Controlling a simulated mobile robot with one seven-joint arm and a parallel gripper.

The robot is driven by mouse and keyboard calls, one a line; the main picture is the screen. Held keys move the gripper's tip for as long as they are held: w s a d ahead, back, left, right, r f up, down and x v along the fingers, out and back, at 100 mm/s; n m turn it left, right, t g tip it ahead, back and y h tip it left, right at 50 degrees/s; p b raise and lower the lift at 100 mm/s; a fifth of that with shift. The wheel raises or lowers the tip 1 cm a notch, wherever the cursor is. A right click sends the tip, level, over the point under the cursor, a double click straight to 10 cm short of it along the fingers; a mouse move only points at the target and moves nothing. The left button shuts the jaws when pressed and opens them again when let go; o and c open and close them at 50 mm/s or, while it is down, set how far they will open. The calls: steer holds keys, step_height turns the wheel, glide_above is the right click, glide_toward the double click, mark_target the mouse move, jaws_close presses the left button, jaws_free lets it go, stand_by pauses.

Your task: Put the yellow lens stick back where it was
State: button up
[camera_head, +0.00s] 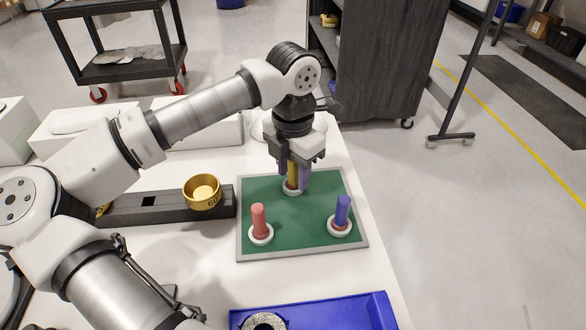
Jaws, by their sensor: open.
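The yellow lens stick (292,174) is upright at the back of the green board (300,225), its foot in a white ring (292,189). My gripper (294,176) points down over it with its fingers open on either side of the stick. The fingers hide part of the stick, and I cannot tell whether they touch it. A red stick (258,216) stands in a white ring at the front left of the board. A blue-purple stick (342,210) stands in another ring at the right.
A gold cup (201,191) sits on a dark bar (150,207) left of the board. A blue tray (340,314) holding a grey ring (265,323) lies in front. White boxes (85,125) stand at the back left. The table's right edge is close to the board.

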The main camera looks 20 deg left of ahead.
steer(key=shift+r, duration=0.1)
steer(key=shift+r+p, duration=0.2)
steer(key=shift+p, duration=0.15)
step_height(320, 180, up, 12)
steer(key=shift+f+b, duration=0.1)
steer(key=shift+b, duration=0.65)
steer(key=shift+f, duration=0.1)
